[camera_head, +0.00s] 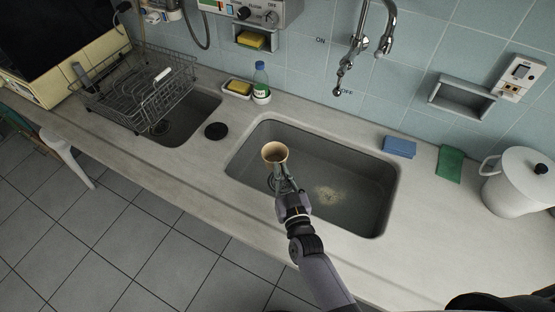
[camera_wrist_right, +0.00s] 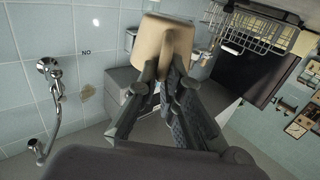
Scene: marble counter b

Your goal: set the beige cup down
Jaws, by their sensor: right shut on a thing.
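The beige cup (camera_head: 275,152) is upright in the head view, its open mouth facing up, over the left part of the large sink basin (camera_head: 350,200). My right gripper (camera_head: 284,180) is shut on the cup from the near side. In the right wrist view the cup (camera_wrist_right: 162,45) sits between the fingertips of my right gripper (camera_wrist_right: 163,82), seen from its side. I cannot tell how far the cup is above the basin floor. My left gripper is in neither view.
A dish rack (camera_head: 140,90) stands over the small left basin. A blue sponge (camera_head: 399,147), a green cloth (camera_head: 449,164) and a white pitcher (camera_head: 515,185) stand right. The front counter strip is clear.

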